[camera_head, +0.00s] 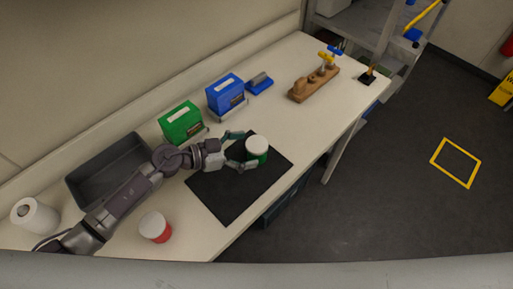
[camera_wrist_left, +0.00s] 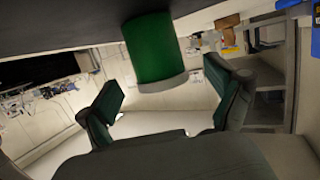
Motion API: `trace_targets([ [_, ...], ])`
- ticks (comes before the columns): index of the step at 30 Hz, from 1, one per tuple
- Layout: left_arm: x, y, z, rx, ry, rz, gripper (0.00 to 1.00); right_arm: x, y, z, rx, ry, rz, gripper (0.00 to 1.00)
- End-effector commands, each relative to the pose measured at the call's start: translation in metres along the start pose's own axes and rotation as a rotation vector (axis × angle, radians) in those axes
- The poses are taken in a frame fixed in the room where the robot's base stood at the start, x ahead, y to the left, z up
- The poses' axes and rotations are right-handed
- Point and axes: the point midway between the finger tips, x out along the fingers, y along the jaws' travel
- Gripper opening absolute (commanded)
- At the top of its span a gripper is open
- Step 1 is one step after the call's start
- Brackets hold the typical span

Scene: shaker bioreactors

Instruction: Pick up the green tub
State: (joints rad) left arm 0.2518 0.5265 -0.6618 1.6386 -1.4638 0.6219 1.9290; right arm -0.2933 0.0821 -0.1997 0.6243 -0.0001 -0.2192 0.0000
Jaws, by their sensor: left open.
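The green tub (camera_head: 257,157) has a white lid and stands upright on the black mat (camera_head: 214,197). My left gripper (camera_head: 245,150) is open, with its fingers pointing at the tub from the left; one finger reaches close to the tub's near side. In the left wrist view the green tub (camera_wrist_left: 155,50) hangs in from the top of the picture, ahead of the open left gripper (camera_wrist_left: 165,105), with nothing between the fingers. I cannot tell whether a finger touches the tub. My right gripper is not in view.
A red tub (camera_head: 158,228) with a white lid stands front left. A grey tray (camera_head: 90,180), a paper roll (camera_head: 36,215), a green box (camera_head: 181,122) and a blue box (camera_head: 226,95) stand along the back. A wooden block (camera_head: 313,84) sits farther right. The table right of the mat is clear.

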Motion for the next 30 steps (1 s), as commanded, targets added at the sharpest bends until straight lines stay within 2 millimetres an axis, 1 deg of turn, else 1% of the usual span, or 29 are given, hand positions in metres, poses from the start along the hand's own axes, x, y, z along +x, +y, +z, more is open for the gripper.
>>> trace_targets([
  [1, 0.009, 0.001, -0.005, -0.001, 0.004, 0.001, 0.92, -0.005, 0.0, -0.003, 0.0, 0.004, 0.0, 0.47],
  [3, 0.019, 0.001, -0.003, -0.001, 0.003, 0.0, 0.92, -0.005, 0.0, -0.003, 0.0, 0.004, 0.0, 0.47],
  [6, 0.029, 0.001, -0.002, 0.0, 0.001, 0.0, 0.92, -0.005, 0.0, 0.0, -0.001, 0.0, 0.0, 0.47],
  [9, 0.033, 0.001, -0.002, 0.001, 0.0, 0.0, 0.92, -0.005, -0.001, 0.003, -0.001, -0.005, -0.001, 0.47],
  [14, 0.033, 0.001, -0.001, 0.001, 0.0, 0.0, 0.92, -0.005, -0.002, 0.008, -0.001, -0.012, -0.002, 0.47],
  [15, 0.033, 0.001, -0.001, 0.001, 0.0, 0.0, 0.9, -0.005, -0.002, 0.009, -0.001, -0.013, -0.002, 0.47],
  [17, 0.033, 0.001, -0.001, 0.001, 0.0, 0.0, 0.8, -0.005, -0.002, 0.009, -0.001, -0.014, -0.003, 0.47],
  [18, 0.033, 0.001, -0.001, 0.001, 0.0, 0.0, 0.74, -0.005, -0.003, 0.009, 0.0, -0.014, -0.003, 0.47],
  [23, 0.033, 0.001, -0.001, 0.001, 0.0, 0.0, 0.47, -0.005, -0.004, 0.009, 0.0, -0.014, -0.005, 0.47],
  [27, 0.033, 0.001, -0.001, 0.001, 0.0, 0.0, 0.24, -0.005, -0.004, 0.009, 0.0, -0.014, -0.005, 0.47],
  [30, 0.033, 0.001, -0.002, 0.001, 0.001, 0.0, 0.24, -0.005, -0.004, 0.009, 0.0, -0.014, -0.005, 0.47],
])
